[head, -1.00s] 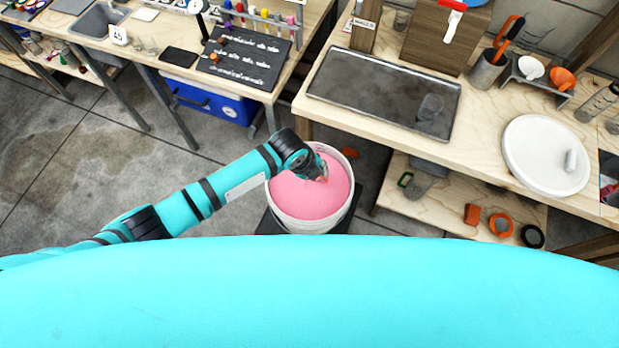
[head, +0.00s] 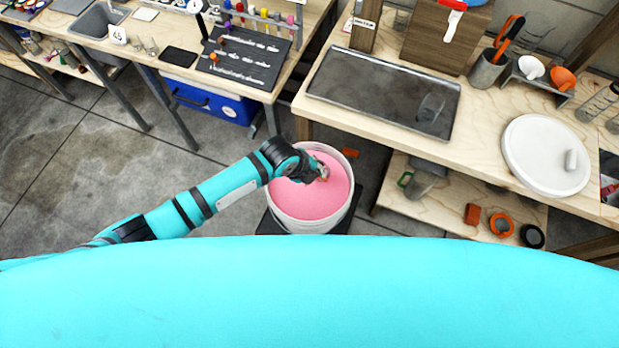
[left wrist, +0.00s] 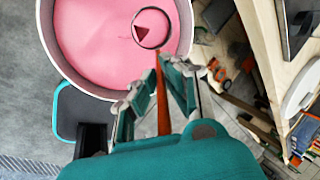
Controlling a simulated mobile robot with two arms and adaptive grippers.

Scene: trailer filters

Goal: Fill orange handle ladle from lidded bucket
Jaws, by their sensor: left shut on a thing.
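The white bucket (head: 318,226) stands open on the floor, filled with pink material (head: 305,203). In the left wrist view the bucket's rim (left wrist: 48,40) curves around the pink surface. My left gripper (head: 319,173) is over the bucket, and it also shows in the left wrist view (left wrist: 162,82). It is shut on the orange handle (left wrist: 162,112) of the ladle. The ladle's round bowl (left wrist: 152,28) is at the pink material, with a dark red wedge inside its rim; how full or deep it is, I cannot tell. My right gripper is not in view.
A white round lid (head: 540,172) lies on the right bench. A metal tray (head: 370,95) is on the same bench. The lower shelf (head: 445,217) right of the bucket holds orange items and a dark ring. A blue cooler (head: 212,103) stands under the left bench.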

